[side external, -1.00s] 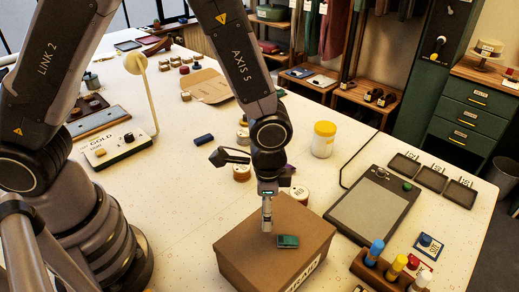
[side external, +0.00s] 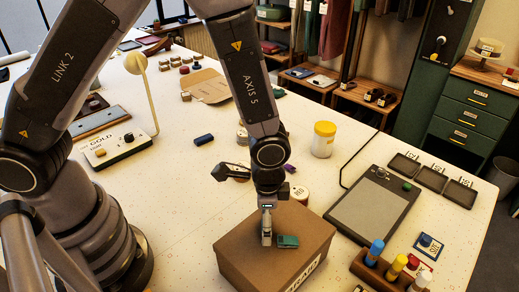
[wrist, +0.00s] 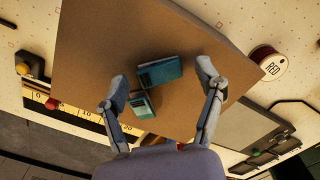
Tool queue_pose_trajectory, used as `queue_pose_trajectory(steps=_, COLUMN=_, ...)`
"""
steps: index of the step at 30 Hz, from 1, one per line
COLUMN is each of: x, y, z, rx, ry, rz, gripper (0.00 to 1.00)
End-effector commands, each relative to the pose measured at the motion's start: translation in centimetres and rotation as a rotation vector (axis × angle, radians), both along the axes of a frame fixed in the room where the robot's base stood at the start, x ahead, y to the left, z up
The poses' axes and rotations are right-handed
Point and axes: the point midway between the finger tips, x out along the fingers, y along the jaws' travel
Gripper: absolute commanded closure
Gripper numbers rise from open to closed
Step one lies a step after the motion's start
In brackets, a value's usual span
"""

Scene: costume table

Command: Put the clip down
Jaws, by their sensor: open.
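The teal-green clip (side external: 288,241) lies on top of the brown cardboard box (side external: 240,266). In the wrist view the clip (wrist: 161,70) is a teal block with a smaller teal piece beside it, resting on the box top (wrist: 95,60). My gripper (side external: 267,240) points down at the box top, just left of the clip in the side view. In the wrist view my gripper (wrist: 162,83) has its two fingers wide apart, with the teal pieces between them and no finger visibly closed on them. Whether the fingertips touch the box is hard to tell.
A round spool marked RED (wrist: 268,65) stands beside the box. A wooden rack of coloured bottles (side external: 385,268) is right of the box, and a grey tablet-like board (side external: 372,215) lies behind it. A yellow-lidded jar (side external: 323,140) stands further back.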

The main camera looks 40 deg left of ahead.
Motion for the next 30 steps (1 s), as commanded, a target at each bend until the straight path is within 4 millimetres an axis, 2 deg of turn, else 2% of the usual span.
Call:
queue_pose_trajectory(steps=5, x=0.0, y=0.0, z=0.3, rx=-0.001, ry=-0.001, rz=0.0, gripper=0.32)
queue_pose_trajectory(steps=8, x=0.1, y=-0.1, z=1.5, rx=-0.003, ry=-0.004, rz=0.0, gripper=0.32)
queue_pose_trajectory(steps=18, x=0.1, y=-0.1, z=8.7, rx=-0.004, ry=-0.006, rz=0.0, gripper=0.32)
queue_pose_trajectory(steps=21, x=0.0, y=-0.1, z=10.4, rx=-0.004, ry=-0.005, rz=0.0, gripper=0.32)
queue_pose_trajectory(steps=26, x=0.0, y=0.0, z=12.1, rx=-0.002, ry=-0.004, rz=0.002, gripper=0.32)
queue_pose_trajectory(steps=30, x=0.4, y=1.8, z=14.7, rx=-0.025, ry=-0.032, rz=0.056, gripper=0.32)
